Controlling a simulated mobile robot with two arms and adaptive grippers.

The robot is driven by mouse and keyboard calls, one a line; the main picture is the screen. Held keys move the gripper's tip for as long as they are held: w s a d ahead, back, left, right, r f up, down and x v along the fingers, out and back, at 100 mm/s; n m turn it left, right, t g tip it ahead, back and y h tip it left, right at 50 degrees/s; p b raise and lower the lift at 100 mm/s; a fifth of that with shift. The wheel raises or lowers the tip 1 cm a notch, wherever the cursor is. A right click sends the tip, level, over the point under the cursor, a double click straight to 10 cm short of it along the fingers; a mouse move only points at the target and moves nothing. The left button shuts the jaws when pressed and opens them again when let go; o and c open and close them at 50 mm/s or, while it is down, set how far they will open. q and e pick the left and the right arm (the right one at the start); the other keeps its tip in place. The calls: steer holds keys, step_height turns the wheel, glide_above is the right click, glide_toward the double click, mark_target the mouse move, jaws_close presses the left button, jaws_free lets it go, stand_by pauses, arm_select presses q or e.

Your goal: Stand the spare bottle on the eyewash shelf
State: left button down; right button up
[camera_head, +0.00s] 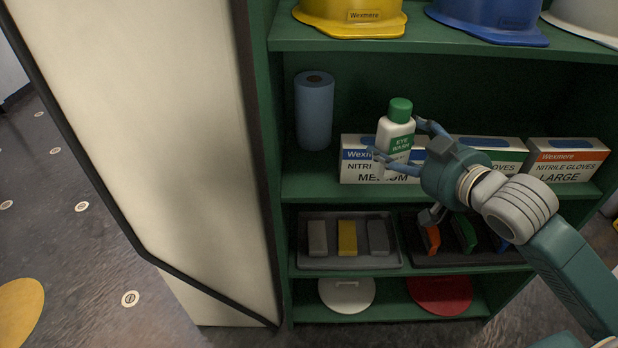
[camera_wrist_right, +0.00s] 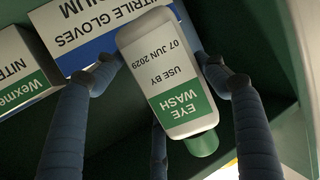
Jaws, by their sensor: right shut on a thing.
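The bottle (camera_head: 398,133) is white with a green cap and a green "EYE WASH" label. My right gripper (camera_head: 396,148) is shut on it and holds it about upright, leaning slightly, in front of the glove boxes. In the right wrist view the bottle (camera_wrist_right: 168,85) appears upside down between the blue fingers, with "USE BY 07 JUN 2029" on its label. The green middle shelf (camera_head: 316,187) is behind and below it; I cannot tell whether its base touches anything. No shelf marked as an eyewash shelf can be made out. My left gripper is not in view.
Glove boxes (camera_head: 568,160) fill much of the middle shelf, with a blue roll (camera_head: 314,112) at its left. Helmets (camera_head: 350,17) stand above. A grey tray (camera_head: 313,262) of blocks and lids (camera_head: 346,294) are below. A pale panel (camera_head: 150,110) stands at left.

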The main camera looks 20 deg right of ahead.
steer(key=shift+w+a+r, duration=0.25)
steer(key=shift+a+r, duration=0.05)
steer(key=shift+r, duration=0.1)
steer(key=w+a+p, duration=0.5)
steer(key=w+a, duration=0.7)
steer(key=w, duration=0.2)
steer(key=f, duration=1)
steer(key=shift+w+a+f, duration=0.15)
steer(key=shift+w+f, duration=0.05)
steer(key=shift+f, duration=0.1)
steer(key=shift+w+f, duration=0.1)
steer(key=shift+f, duration=0.2)
steer(key=shift+a+f, duration=0.1)
steer(key=shift+f, duration=0.2)
steer(key=o, duration=1.6)
steer(key=shift+f, duration=0.15)
